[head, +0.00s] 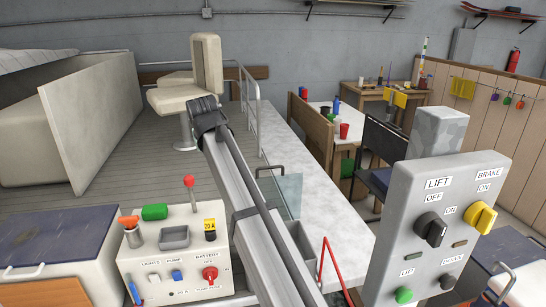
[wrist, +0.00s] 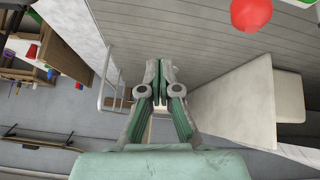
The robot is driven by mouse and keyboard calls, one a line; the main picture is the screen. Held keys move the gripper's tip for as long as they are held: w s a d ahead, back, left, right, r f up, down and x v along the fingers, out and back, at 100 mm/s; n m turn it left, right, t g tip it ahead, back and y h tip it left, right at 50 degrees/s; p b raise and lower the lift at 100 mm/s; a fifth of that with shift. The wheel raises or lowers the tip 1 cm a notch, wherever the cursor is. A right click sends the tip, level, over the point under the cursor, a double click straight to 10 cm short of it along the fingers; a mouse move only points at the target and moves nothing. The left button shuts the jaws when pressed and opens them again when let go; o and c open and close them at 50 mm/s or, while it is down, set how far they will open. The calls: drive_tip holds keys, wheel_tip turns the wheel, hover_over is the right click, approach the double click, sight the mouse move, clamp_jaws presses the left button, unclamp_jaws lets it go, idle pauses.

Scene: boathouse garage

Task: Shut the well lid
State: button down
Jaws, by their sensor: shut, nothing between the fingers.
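A cream upright panel (head: 95,120) stands tilted on the grey deck at the left, against a pale box-like body (head: 25,125). It may be the well lid, standing open, but I cannot tell for sure. The panel also shows at the right in the upside-down wrist view (wrist: 225,105). My gripper (wrist: 160,68) is shut and empty above the deck. It is apart from the panel, with clear deck between them. In the head view my arm hides part of the deck, and my fingers cannot be made out.
A cream seat (head: 185,95) stands behind my arm. A control box (head: 170,250) with a red-knobbed lever (head: 189,182) is near at the left, and a lift panel (head: 435,225) at the right. A railing (head: 250,95) edges the deck. The planked deck (head: 150,150) is clear.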

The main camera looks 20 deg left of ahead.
drive_tip(key=w+d+r+m+g+p, duration=0.1)
drive_tip(key=w+d+r, duration=0.1)
drive_tip(key=w+d, duration=0.45)
drive_tip(key=w+d+r+m, duration=0.2)
drive_tip(key=w+d, duration=0.2)
drive_tip(key=d, duration=0.6)
wheel_tip(320, 180, down, 10)
drive_tip(key=w+p, duration=0.1)
drive_tip(key=p, duration=0.3)
drive_tip(key=shift+a+r+h, duration=0.25)
drive_tip(key=shift+a+h, duration=0.05)
drive_tip(key=shift+a, duration=0.1)
